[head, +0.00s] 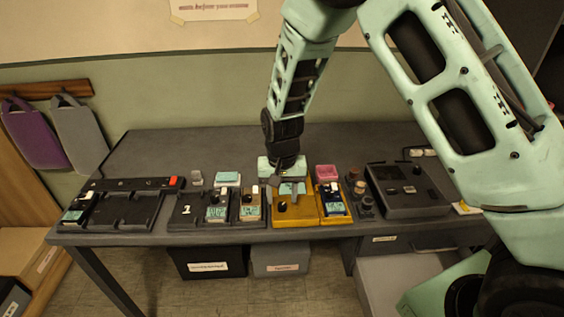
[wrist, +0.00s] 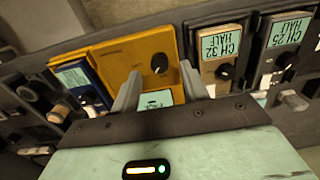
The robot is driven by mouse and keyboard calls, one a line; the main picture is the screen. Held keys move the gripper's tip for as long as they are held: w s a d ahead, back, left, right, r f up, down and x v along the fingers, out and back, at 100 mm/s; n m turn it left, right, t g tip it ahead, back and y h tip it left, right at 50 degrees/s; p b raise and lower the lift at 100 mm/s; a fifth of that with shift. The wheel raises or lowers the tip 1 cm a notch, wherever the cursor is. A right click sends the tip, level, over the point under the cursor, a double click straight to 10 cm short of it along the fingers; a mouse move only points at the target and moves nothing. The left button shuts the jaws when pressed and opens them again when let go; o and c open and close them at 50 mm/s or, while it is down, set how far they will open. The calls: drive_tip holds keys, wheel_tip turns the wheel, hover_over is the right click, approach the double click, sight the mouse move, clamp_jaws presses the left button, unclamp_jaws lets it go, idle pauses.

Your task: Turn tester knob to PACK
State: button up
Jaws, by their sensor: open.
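A yellow unit with a black knob, which I take to be the tester (head: 296,222), stands near the table's front edge. Its knob (head: 282,206) has a pale mark and also shows in the wrist view (wrist: 159,63). A small teal display (wrist: 156,99) on the unit is partly hidden by my gripper; its text is too small to read surely. My gripper (head: 285,185) is above the unit, pointing down. In the wrist view the open, empty fingers (wrist: 160,76) lie either side of the display, with the knob just beyond their tips. I cannot tell whether they touch anything.
A blue device (wrist: 83,83) sits in a yellow bay beside the tester. A dark panel box (head: 405,190) and black trays (head: 125,212) share the table (head: 190,145). The table's back is mostly clear.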

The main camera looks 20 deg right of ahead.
sight(282, 205)
wheel_tip(282, 205, up, 15)
drive_tip(key=shift+b, duration=0.3)
idle(0.3)
